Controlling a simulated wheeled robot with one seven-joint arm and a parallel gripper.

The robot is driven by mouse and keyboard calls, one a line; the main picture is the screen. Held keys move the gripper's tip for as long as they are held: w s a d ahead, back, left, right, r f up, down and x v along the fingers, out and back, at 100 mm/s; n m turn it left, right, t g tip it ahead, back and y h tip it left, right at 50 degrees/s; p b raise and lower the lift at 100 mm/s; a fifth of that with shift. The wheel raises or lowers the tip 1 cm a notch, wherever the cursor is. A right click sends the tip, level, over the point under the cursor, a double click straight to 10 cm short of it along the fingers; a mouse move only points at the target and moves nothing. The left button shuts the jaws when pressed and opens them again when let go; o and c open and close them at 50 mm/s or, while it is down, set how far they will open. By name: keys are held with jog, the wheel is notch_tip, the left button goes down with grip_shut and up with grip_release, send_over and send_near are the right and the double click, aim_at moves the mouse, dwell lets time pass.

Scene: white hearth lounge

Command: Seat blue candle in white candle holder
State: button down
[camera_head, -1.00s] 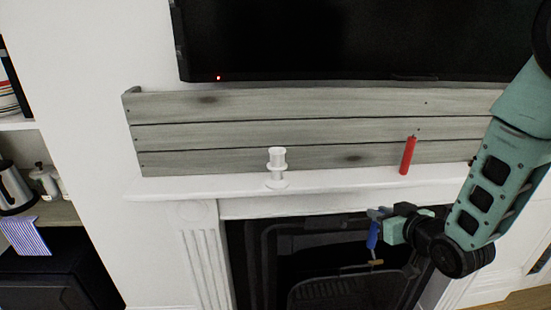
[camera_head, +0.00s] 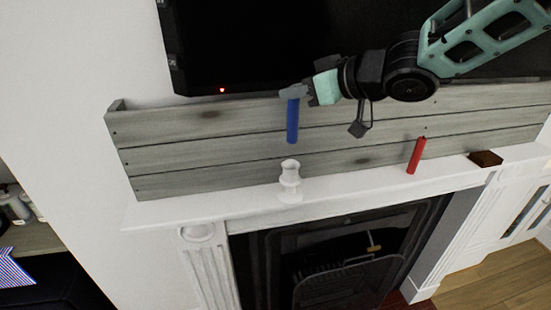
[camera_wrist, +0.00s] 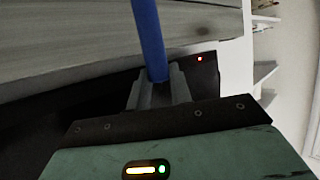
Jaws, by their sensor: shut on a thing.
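The blue candle (camera_head: 292,122) hangs upright from my gripper (camera_head: 293,92), which is shut on its upper end. In the wrist view the blue candle (camera_wrist: 150,40) shows between the two fingers (camera_wrist: 158,88). The white candle holder (camera_head: 290,180) stands upright on the white mantel shelf (camera_head: 215,208). In the head view the candle's lower end shows just above the holder's top, with a small gap. The candle is apart from the holder; how far apart in depth I cannot tell.
A red candle (camera_head: 416,155) stands on the mantel to the right of the holder. A small brown block (camera_head: 485,159) lies farther right. Grey wooden boards (camera_head: 220,140) run behind the mantel, with a black screen (camera_head: 230,50) above. The mantel left of the holder is clear.

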aim_at(296, 135)
notch_tip(296, 135, down, 6)
jog(key=shift+a+f, duration=0.1)
jog(key=shift+s+d+f, duration=0.1)
jog(key=shift+s+f, duration=0.05)
jog(key=shift+f, duration=0.9)
jog(key=shift+s+d+f, duration=0.1)
jog(key=shift+f, duration=0.9)
jog(key=c, duration=1.3)
grip_release()
jog(key=shift+w, duration=0.15)
jog(key=shift+o, duration=0.2)
jog(key=shift+w+a, duration=0.1)
jog(key=shift+r, duration=0.25)
